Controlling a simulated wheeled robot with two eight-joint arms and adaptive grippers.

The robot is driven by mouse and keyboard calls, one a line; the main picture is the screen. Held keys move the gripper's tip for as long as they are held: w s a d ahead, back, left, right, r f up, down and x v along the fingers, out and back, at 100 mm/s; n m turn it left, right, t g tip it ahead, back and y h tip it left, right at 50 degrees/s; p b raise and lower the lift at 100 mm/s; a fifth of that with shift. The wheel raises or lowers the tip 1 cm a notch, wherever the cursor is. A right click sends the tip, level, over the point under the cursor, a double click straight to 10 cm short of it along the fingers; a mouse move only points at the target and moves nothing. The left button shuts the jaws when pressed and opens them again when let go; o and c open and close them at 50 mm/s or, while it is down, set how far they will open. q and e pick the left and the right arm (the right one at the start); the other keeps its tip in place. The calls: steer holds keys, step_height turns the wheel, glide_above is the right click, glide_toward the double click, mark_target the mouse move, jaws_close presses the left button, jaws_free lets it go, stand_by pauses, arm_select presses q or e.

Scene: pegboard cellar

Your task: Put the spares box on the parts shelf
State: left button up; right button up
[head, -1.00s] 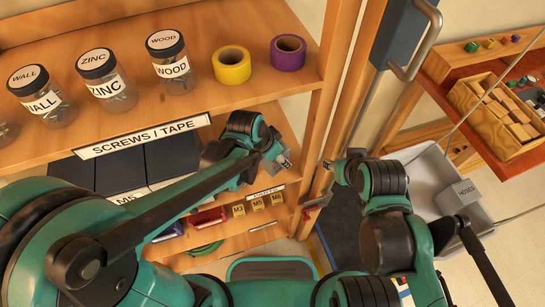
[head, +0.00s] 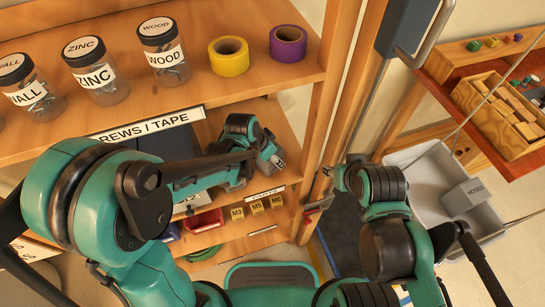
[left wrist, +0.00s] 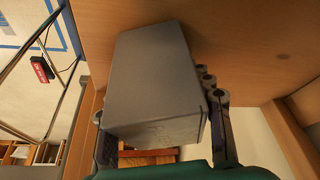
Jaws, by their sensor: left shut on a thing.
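A plain grey box (left wrist: 155,85), which I take to be the spares box, fills the middle of the left wrist view. My left gripper (left wrist: 162,132) is shut on it, one finger on each side. In the head view my left gripper (head: 272,155) is inside the shelf bay, over the board labelled PARTS (head: 266,191). The arm hides most of the box there, and I cannot tell whether it touches the board. My right gripper (head: 332,174) is beside the shelf's right post; its fingers are too small to read.
Jars, a yellow tape roll (head: 229,57) and a purple one (head: 288,44) stand on the board above. Yellow boxes (head: 257,208) and a red bin (head: 205,221) sit below. The wooden post (head: 325,100) borders the bay. A grey tub (head: 415,160) holds a HOSES box (head: 468,193).

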arm_select(q)
steer(key=shift+f, duration=0.2)
steer(key=o, duration=1.3)
steer(key=shift+c, duration=0.2)
steer(key=shift+r, duration=0.1)
steer(key=shift+r, duration=0.1)
steer(key=shift+r, duration=0.3)
steer(key=p+v, duration=0.3)
steer(key=v, duration=0.4)
steer(key=shift+a, duration=0.1)
